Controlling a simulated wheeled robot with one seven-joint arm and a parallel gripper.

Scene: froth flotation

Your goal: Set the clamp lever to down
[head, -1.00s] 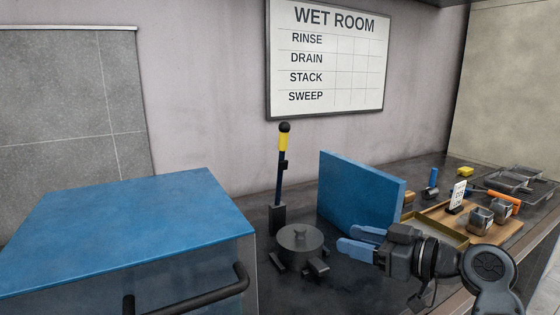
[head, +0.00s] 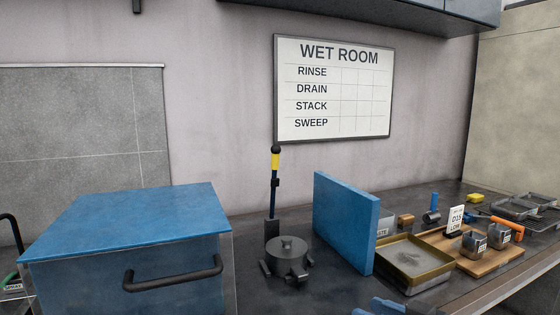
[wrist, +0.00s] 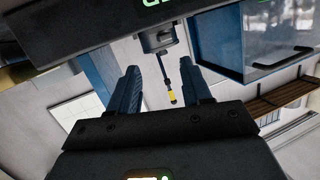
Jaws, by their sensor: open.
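The clamp lever (head: 274,182) stands upright on the dark bench in the head view, with a black knob, a yellow band and a dark blue shaft. Its foot is in a dark block behind a round dark clamp body (head: 287,255). In the wrist view the lever (wrist: 172,90) shows between and beyond the fingers, with its yellow part toward the picture's lower middle. My gripper (wrist: 168,85) is open and empty, with blue fingers apart from the lever. In the head view only blue fingertips (head: 378,306) show at the bottom edge, in front of the bench.
A blue upright panel (head: 345,222) stands right of the clamp. A large blue-topped box (head: 130,232) with a black handle stands left. A brass-rimmed tray (head: 412,285) and a wooden board with metal cups (head: 473,240) lie right. The bench around the clamp's front is clear.

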